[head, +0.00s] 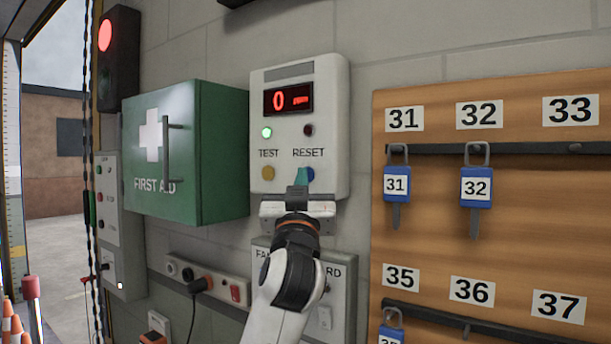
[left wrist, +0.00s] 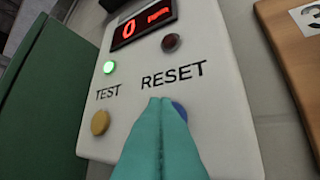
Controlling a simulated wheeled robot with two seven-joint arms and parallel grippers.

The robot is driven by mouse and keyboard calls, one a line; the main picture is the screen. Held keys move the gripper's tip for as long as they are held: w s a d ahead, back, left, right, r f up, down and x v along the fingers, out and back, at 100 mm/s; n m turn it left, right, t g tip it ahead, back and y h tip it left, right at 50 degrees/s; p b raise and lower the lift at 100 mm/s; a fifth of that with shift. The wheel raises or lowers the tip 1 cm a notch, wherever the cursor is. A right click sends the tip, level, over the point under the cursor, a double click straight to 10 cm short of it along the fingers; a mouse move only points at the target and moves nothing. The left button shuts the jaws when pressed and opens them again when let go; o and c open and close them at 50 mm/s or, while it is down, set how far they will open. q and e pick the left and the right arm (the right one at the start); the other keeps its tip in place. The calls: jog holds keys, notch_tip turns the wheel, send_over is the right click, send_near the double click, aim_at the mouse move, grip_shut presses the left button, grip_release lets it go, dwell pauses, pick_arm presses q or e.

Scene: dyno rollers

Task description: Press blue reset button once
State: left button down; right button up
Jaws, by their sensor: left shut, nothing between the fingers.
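The white control box (head: 334,121) hangs on the wall, with a red display (head: 288,99) reading 0 and a dash-like mark. A green lamp (head: 267,132) is lit on it, and a dark red lamp (head: 308,130) looks unlit. The blue reset button (head: 310,174) sits under the RESET label, beside the yellow test button (head: 268,173). My left gripper (head: 301,177) is shut and empty, its teal fingertips in front of the blue button, partly hiding it. In the left wrist view the blue button (left wrist: 180,110) shows just right of the fingertips. I cannot tell whether they touch.
A green first aid cabinet (head: 215,150) juts out left of the box. A wooden key board (head: 430,235) with hanging keys (head: 475,187) is to the right. Below are a socket strip (head: 208,280) with a plug and a grey panel (head: 335,270).

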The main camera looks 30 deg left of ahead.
pick_arm(q)
jog(key=shift+s, duration=0.7)
jog(key=shift+a, duration=0.1)
jog(key=s, duration=0.5)
jog(key=shift+a, duration=0.2)
dwell(0.8)
